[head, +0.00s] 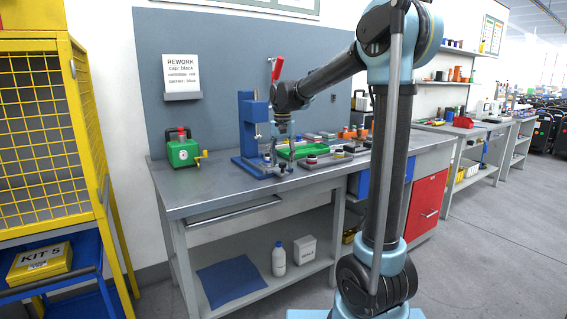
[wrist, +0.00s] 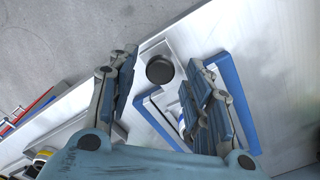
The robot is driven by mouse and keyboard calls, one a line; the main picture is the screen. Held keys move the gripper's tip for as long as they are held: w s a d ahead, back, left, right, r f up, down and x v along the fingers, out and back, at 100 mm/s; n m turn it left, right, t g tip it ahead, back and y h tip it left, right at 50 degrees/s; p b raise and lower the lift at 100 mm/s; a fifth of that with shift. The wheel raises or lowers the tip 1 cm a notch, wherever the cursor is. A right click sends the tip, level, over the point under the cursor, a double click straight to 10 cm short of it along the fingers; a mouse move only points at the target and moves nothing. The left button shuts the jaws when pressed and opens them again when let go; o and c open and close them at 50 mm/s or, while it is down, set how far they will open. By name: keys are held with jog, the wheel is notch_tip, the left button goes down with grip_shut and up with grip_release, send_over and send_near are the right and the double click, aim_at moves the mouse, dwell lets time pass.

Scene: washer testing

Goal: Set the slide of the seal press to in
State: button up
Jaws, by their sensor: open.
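The seal press (head: 247,128) is a blue upright stand with a red lever handle (head: 277,68), on the workbench. Its blue base also shows in the wrist view (wrist: 240,116). In the wrist view the slide appears as a pale grey plate with a round black knob (wrist: 160,69) at its end, projecting past the blue base. My gripper (head: 281,162) is open and points down at the front of the press. In the wrist view its two fingers (wrist: 163,88) stand on either side, with the knob between them near the tips; I cannot tell whether they touch it.
A green device (head: 182,152) stands left on the workbench (head: 205,192). A green tray (head: 299,151) and several small parts lie just right of the press. A yellow cage (head: 45,130) stands at the far left. Bare bench top lies in front of the press.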

jog(key=shift+f, duration=0.15)
grip_shut()
jog(key=w+a, duration=0.2)
jog(key=w, duration=0.1)
jog(key=w+a, duration=0.4)
jog(key=w, duration=0.1)
jog(key=shift+w, duration=0.3)
grip_release()
jog(key=shift+w, duration=0.1)
